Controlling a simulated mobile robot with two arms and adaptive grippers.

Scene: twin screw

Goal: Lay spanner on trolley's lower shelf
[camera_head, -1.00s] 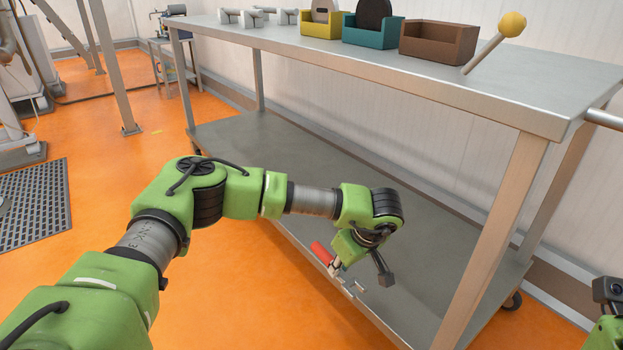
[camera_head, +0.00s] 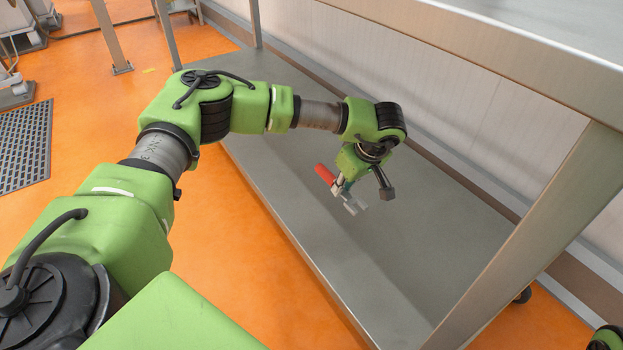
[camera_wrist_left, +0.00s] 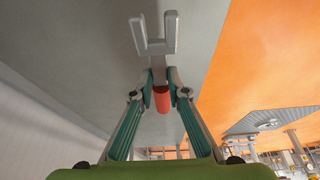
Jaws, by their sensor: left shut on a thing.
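The spanner has a red handle (camera_head: 325,174) and a grey open-ended head (camera_head: 355,205). My left gripper (camera_head: 341,186) is shut on the spanner between handle and head. In the left wrist view, the fingers (camera_wrist_left: 160,78) pinch it, with the grey head (camera_wrist_left: 153,35) beyond the tips and the red handle (camera_wrist_left: 162,99) nearer me. The spanner is over the trolley's grey lower shelf (camera_head: 400,260), inside its front edge. I cannot tell how much gap lies between them. My right gripper's fingers are out of view.
The lower shelf is bare around the spanner. The trolley's upper shelf (camera_head: 480,35) overhangs at top right, and a metal leg (camera_head: 535,225) stands right of my left gripper. A pale wall closes off the back. Orange floor (camera_head: 240,260) lies in front.

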